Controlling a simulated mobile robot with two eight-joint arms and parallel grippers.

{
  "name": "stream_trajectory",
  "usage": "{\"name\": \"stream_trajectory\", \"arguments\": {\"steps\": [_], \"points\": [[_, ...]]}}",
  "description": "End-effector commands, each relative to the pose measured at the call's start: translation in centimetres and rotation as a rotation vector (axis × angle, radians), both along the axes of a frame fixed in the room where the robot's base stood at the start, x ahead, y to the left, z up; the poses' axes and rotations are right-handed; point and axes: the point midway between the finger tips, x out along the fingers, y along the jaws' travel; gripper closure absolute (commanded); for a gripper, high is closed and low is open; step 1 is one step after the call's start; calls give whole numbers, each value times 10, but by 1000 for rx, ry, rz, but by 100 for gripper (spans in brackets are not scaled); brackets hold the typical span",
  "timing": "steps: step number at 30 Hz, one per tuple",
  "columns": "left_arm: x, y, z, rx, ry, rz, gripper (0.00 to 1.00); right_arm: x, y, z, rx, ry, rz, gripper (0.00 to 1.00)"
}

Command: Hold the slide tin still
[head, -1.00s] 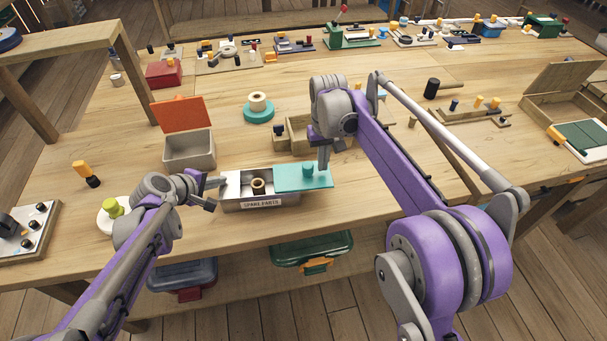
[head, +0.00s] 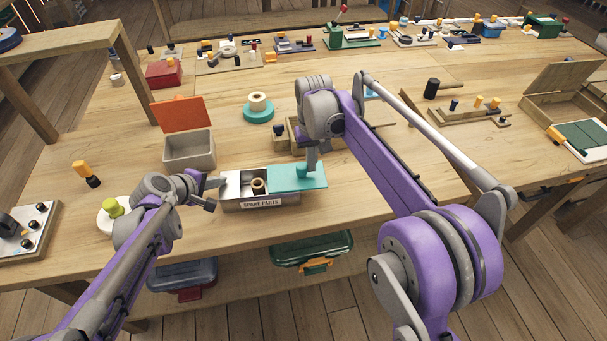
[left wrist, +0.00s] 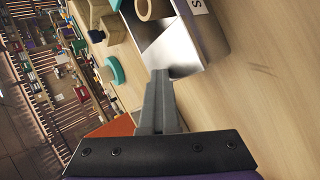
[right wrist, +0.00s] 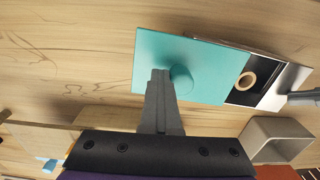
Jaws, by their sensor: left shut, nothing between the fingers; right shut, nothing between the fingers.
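The slide tin (head: 262,205) is a metal box labelled SPARE PARTS near the table's front edge. Its teal lid (head: 287,184) is partly open: it covers the right part and overhangs the right end. A tan ring (head: 258,186) shows inside the uncovered part. My left gripper (head: 221,183) is shut and empty, its tips at the tin's left end; the left wrist view shows them against the metal end (left wrist: 175,62). My right gripper (head: 311,170) is shut and empty at the right side of the lid's teal knob (right wrist: 181,80), seemingly touching it.
A grey bin (head: 189,151) with a raised orange lid stands behind the tin to the left. A wooden box (head: 295,133) lies behind my right gripper. A white disc with a green knob (head: 110,207) is near my left arm. Bare table lies right of the tin.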

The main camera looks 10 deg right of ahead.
Motion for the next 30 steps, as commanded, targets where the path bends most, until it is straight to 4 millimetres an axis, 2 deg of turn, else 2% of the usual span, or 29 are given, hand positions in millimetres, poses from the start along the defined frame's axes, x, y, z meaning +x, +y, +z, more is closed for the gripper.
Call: {"name": "stream_trajectory", "arguments": {"steps": [30], "points": [[-2, -1, -3, 3, 4, -5, 100, 3, 32, 0, 2, 0, 1, 100]]}}
